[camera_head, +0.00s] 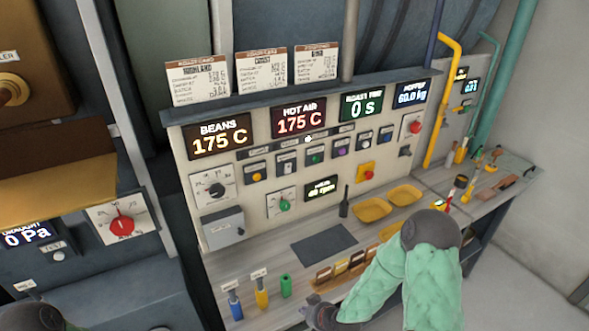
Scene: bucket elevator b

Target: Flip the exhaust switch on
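The control panel (310,165) carries a row of small round buttons or switches, including a yellow one (257,175), a green one (314,157) and a purple one (340,150). Their labels are too small to read, so I cannot tell which is the exhaust switch or how it is set. My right gripper (318,311) is low at the bottom centre, by the bench's front edge, below and apart from the panel. Its fingers are too unclear to tell open from shut. Only a dark part of my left arm shows at the bottom left corner; its gripper is out of view.
The bench (262,262) below the panel holds a dark mat (323,244), yellow trays (371,210), colored-handled tools (261,293) and a row of small sample boxes (341,267). A red dial (122,222) sits on the left cabinet beside a 0 Pa display (27,236).

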